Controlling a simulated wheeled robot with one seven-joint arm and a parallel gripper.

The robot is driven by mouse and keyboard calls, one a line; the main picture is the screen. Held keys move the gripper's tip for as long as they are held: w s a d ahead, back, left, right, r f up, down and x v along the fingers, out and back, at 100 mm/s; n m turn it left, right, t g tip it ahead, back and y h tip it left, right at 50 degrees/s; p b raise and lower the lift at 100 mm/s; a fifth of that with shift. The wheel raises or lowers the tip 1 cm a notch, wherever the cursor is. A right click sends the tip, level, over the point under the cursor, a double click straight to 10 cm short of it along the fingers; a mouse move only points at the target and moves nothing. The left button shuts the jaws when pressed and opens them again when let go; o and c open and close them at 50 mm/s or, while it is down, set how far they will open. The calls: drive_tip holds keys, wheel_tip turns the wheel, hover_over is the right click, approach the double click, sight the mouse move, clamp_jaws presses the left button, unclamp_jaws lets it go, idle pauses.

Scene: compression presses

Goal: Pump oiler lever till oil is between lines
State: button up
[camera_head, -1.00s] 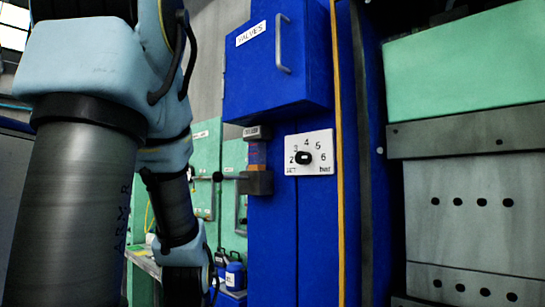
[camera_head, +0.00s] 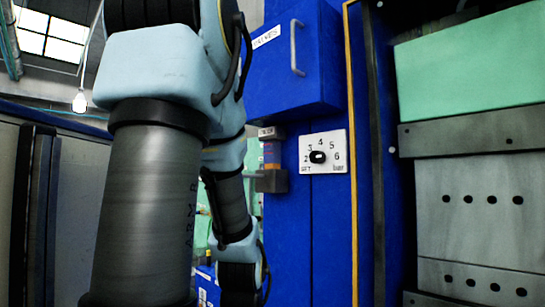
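The oiler (camera_head: 271,160) is a small unit on the left side of the blue press cabinet. It has a grey cap with a label on top, an orange and bluish middle section, and a grey block at the bottom. A short lever (camera_head: 254,175) sticks out to the left from its lower block, partly next to my arm. The oil level and the lines are too small to read. My arm fills the left and middle of the view, and its lower end hangs below the oiler. My gripper's fingers are not visible.
A blue box labelled VALVES (camera_head: 292,60) with a handle is above the oiler. A white dial plate (camera_head: 323,152) with a black knob, marked in bar, is to its right. The press's grey plates (camera_head: 475,200) fill the right side. A grey panel (camera_head: 75,220) stands at the left.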

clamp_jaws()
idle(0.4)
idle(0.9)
